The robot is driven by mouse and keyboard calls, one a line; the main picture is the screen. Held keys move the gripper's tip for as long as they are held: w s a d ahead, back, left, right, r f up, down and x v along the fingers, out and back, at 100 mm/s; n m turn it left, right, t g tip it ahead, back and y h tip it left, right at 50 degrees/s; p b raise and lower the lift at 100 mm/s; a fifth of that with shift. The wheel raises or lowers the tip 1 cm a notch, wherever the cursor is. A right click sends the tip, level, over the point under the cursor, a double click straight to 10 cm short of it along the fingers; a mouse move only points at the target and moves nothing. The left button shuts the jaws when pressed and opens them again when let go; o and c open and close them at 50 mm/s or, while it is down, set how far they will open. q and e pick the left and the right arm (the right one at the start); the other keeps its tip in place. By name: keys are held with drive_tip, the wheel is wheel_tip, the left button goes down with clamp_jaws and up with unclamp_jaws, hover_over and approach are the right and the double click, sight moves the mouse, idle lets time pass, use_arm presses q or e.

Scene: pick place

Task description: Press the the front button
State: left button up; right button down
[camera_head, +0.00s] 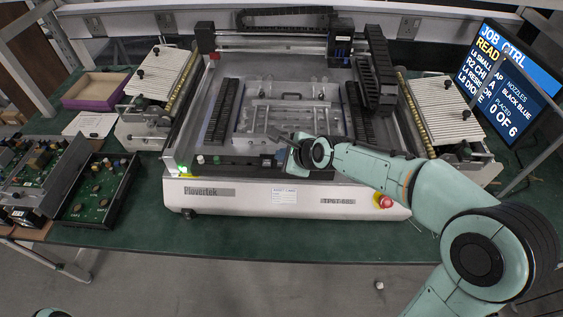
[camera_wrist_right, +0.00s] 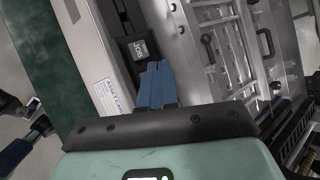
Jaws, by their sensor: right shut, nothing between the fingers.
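My right gripper (camera_head: 280,153) is over that strip, near the middle of the machine's front. Its blue fingers are closed together and empty in the right wrist view (camera_wrist_right: 157,68). The fingertips are just beside the button; I cannot tell whether they touch it. In the head view the gripper and wrist hide that part of the strip.
A red emergency stop knob (camera_head: 384,201) is at the machine's front right, below my right arm. A green light (camera_head: 183,169) glows at the front left. Feeder banks flank the machine. A black tray of circuit boards (camera_head: 98,192) is on the left. A screen (camera_head: 505,80) stands at right.

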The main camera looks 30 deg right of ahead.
use_arm(q)
drive_tip(key=shift+f, duration=0.1)
use_arm(e)
drive_tip(key=shift+f, duration=0.3)
